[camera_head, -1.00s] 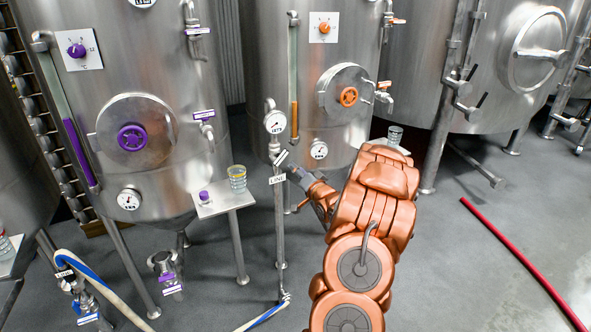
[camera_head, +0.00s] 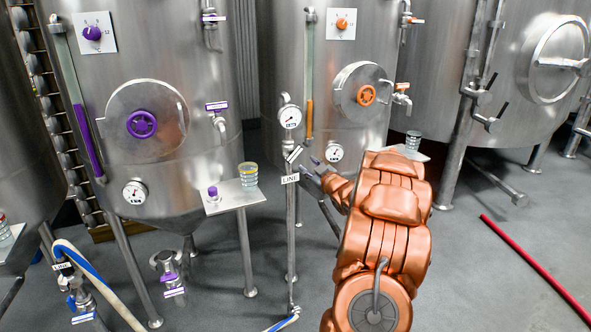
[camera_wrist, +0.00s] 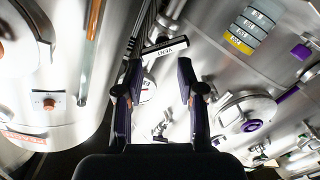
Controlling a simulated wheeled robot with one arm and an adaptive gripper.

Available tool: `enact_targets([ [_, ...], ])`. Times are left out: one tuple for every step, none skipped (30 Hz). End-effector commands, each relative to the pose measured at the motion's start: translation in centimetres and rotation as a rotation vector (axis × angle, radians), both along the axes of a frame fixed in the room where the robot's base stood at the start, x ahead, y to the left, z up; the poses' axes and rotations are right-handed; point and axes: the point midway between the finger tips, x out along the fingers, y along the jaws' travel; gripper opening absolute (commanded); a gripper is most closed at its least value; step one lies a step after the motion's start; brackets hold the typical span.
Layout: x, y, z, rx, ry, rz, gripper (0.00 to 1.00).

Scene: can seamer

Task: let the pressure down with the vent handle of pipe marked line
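The pipe marked LINE (camera_head: 291,215) stands upright in the middle of the head view, with its LINE tag (camera_head: 290,179) and a round gauge (camera_head: 290,117) on top. The vent handle (camera_head: 294,154), with a white label, sticks out at a tilt between gauge and tag. In the wrist view the labelled vent handle (camera_wrist: 165,48) lies across the gap, just beyond the fingertips. My gripper (camera_wrist: 160,72) is open, with nothing between its fingers. In the head view my gripper (camera_head: 311,164) is just right of the handle, apart from it. The gauge needle is too small to read.
A small shelf (camera_head: 225,206) with a glass (camera_head: 248,177) stands left of the pipe. Steel tanks with a purple handwheel (camera_head: 142,124) and an orange handwheel (camera_head: 366,95) rise behind. A hose (camera_head: 100,283) lies front left.

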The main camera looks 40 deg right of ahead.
Motion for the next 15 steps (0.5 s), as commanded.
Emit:
enact_targets([
  [0.2, -0.1, -1.0, -0.106, 0.03, 0.002, 0.38],
  [0.3, -0.2, -1.0, -0.174, 0.052, 0.002, 0.38],
  [0.4, -0.2, -1.0, -0.266, 0.081, 0.003, 0.38],
  [0.5, -0.3, -1.0, -0.336, 0.102, 0.004, 0.38],
  [0.6, -0.3, -0.9, -0.405, 0.123, 0.005, 0.38],
  [0.7, -0.3, -0.9, -0.497, 0.15, 0.006, 0.38],
  [0.8, -0.3, -0.8, -0.565, 0.17, 0.007, 0.38],
  [0.9, -0.3, -0.8, -0.632, 0.191, 0.006, 0.38],
  [1.0, -0.2, -0.9, -0.722, 0.22, 0.006, 0.38],
  [1.0, -0.2, -0.9, -0.789, 0.244, 0.005, 0.38],
  [1.1, -0.2, -1.0, -0.856, 0.266, 0.005, 0.38],
  [1.2, -0.2, -1.0, -0.947, 0.296, 0.004, 0.38],
  [1.3, -0.2, -0.9, -1.016, 0.317, 0.004, 0.38],
  [1.4, -0.1, -0.8, -1.086, 0.338, 0.002, 0.38],
  [1.5, -0.1, -0.6, -1.176, 0.365, 0.0, 0.38],
])
